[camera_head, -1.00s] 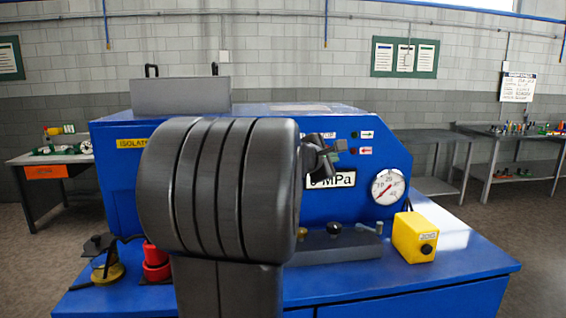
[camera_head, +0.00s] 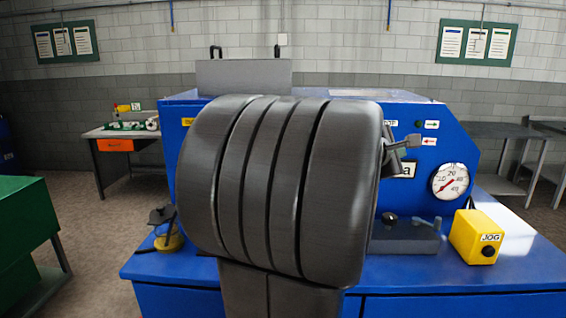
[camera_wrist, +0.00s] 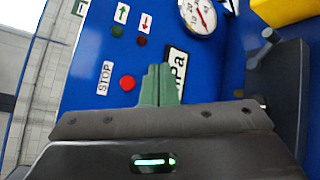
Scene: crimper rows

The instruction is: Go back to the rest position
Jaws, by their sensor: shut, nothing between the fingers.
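My gripper shows in the wrist view (camera_wrist: 160,84) with its two greenish fingers pressed together and nothing between them. It points toward the blue front panel of the crimper (camera_wrist: 95,50), apart from it as far as I can tell. In the head view, my dark ribbed arm hides much of the blue machine (camera_head: 460,140), and only a small part of my gripper (camera_head: 408,141) sticks out to the right of it. In the wrist view a red button (camera_wrist: 127,83) beside a STOP label (camera_wrist: 104,78) and a pressure gauge (camera_wrist: 198,16) are visible.
A yellow JOG box (camera_head: 477,236) stands on the blue bench top (camera_head: 520,235) at the right. A black and yellow item (camera_head: 168,240) stands on its left end. A green cabinet (camera_head: 25,225) is at the left edge. Grey floor lies open between them.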

